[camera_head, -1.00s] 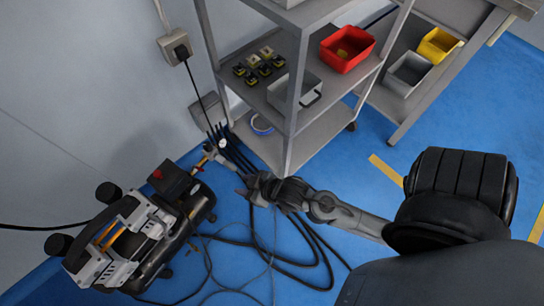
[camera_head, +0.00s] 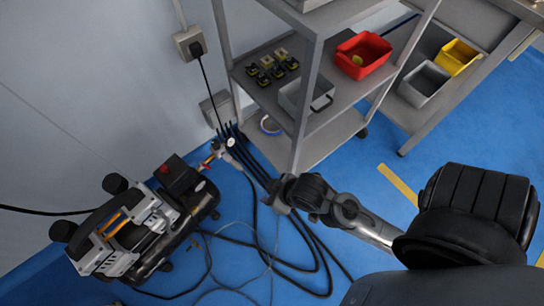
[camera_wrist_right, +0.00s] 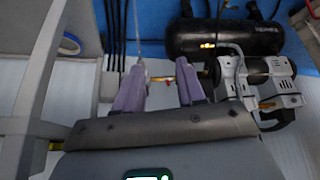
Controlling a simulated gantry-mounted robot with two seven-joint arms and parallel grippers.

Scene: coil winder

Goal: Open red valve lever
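The black compressor (camera_head: 190,215) stands on the floor at the left. At its upper end is a brass outlet fitting with the small red valve lever (camera_head: 207,160), close to a round gauge (camera_head: 230,142). In the right wrist view a small red part, likely the lever (camera_wrist_right: 169,83), shows in the gap between the fingers, with brass fittings beside it. My right gripper (camera_head: 277,190) is to the right of the valve, apart from it in the head view. In the wrist view its two fingers (camera_wrist_right: 160,90) are spread and hold nothing. My left gripper is out of view.
A grey shelf rack (camera_head: 300,150) stands just behind and right of my right gripper, carrying a red bin (camera_head: 363,54). Black hoses (camera_head: 310,250) lie on the blue floor below the arm. A wall socket (camera_head: 190,42) and cable are behind the compressor.

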